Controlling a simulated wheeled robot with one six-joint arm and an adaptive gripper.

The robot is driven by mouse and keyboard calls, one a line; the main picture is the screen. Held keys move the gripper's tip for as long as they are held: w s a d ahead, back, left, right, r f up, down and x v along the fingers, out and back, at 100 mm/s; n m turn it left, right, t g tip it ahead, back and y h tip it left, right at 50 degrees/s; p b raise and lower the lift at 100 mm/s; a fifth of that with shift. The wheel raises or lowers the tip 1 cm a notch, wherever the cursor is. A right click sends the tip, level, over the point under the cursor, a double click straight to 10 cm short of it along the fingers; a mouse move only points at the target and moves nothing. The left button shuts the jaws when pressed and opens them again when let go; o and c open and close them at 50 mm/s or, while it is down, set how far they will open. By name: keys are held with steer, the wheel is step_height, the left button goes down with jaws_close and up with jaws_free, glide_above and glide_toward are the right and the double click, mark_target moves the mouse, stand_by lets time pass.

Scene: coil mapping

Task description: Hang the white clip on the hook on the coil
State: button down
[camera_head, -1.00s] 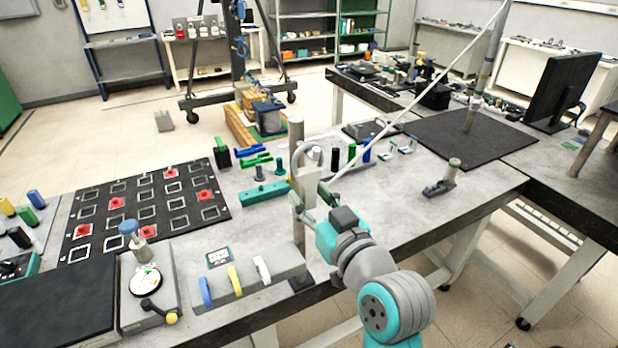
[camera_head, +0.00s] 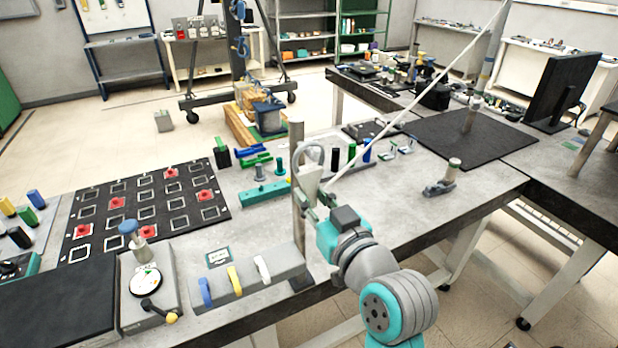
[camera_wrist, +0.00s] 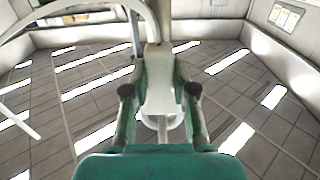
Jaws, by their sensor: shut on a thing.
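My gripper (camera_head: 318,208) is near the upright post on the bench, above its front edge. In the wrist view its two green fingers (camera_wrist: 158,92) are shut on a pale, wedge-shaped piece (camera_wrist: 160,75), which I take to be the white clip. In the head view its tapered body (camera_head: 311,182) sticks up from the fingertips, beneath a grey curved loop (camera_head: 308,146); whether loop and body are joined is unclear. A pale curved band also crosses the top of the wrist view. I cannot make out the coil or its hook for certain.
The upright post (camera_head: 298,215) stands close left of my gripper. A long white rod (camera_head: 415,112) slants up to the right. A grey block (camera_head: 215,289) with blue, yellow and white pieces lies left.

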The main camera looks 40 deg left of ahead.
mark_target(312, 187)
steer(key=shift+s+d+r, duration=0.15)
steer(key=shift+d+r, duration=0.2)
steer(key=shift+r, duration=0.25)
steer(key=shift+s+d+r, duration=0.15)
steer(key=shift+d+r, duration=0.15)
steer(key=shift+r, duration=0.25)
steer(key=shift+d, duration=0.2)
steer(key=shift+v, duration=1.25)
steer(key=shift+s+d, duration=0.15)
steer(key=shift+s+d, duration=0.2)
steer(key=shift+d, duration=0.3)
steer(key=shift+d, duration=0.1)
